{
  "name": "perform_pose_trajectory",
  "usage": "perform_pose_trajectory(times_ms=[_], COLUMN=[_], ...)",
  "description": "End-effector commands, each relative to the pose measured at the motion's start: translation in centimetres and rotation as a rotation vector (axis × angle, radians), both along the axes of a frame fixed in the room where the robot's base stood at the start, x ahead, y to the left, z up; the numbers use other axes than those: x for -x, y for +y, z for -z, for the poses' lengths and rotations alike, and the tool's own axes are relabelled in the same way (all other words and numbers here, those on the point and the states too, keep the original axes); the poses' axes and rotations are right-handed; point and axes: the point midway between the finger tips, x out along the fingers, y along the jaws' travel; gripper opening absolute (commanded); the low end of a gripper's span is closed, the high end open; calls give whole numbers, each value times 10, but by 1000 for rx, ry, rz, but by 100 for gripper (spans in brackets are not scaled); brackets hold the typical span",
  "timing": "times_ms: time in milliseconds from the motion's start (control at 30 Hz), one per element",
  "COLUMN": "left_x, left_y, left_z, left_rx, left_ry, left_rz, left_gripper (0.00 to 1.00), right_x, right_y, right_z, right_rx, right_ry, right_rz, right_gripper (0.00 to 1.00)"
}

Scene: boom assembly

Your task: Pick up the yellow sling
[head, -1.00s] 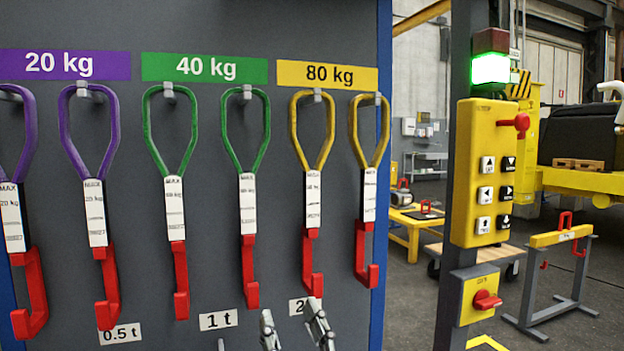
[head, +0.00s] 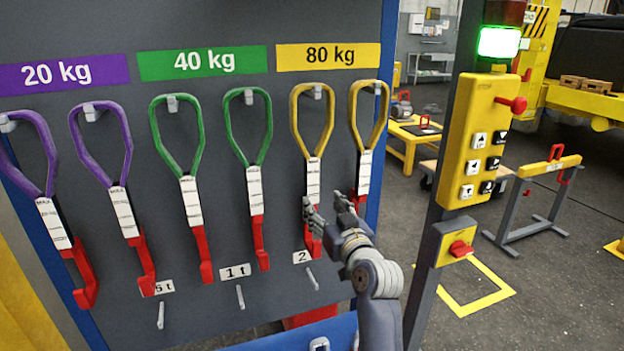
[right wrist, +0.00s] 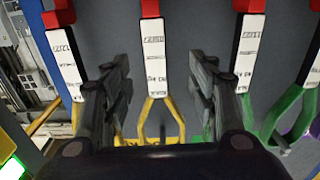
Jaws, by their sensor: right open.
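Two yellow slings hang on the panel under the 80 kg label. The left yellow sling (head: 312,172) has a yellow loop, white tag and red hook; the right yellow sling (head: 364,170) hangs beside it. My right gripper (head: 327,205) is open in front of the left yellow sling's lower part, near its red hook. In the right wrist view, which looks upside down, the left yellow sling (right wrist: 155,55) appears between the open fingers of the right gripper (right wrist: 160,75). I cannot tell how far the fingers are from it. My left gripper is not in view.
Green slings (head: 190,190) hang to the left, then purple slings (head: 122,205). Short pegs (head: 239,297) stick out below. A post with a yellow control box (head: 474,140) stands to the right of the panel. A low grey stand (head: 540,200) is on the floor beyond.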

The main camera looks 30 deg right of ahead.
Motion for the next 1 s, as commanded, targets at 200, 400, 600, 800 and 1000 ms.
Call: perform_pose_trajectory(times_ms=[200,400,600,800,1000], left_x=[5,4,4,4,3], left_y=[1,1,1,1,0], left_z=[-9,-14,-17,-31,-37], left_rx=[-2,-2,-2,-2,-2], left_ry=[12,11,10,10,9], left_rz=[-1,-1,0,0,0], left_gripper=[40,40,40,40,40], right_x=[-26,-48,-56,-76,-97], right_y=[-6,-13,-16,-26,-32], right_z=[-3,-2,-2,-6,-4], right_rx=[-5,-3,-1,-4,-3], right_ry=[5,4,5,4,3], right_rz=[-2,-1,-1,-1,-1], right_gripper=[53,53,53,53,53])
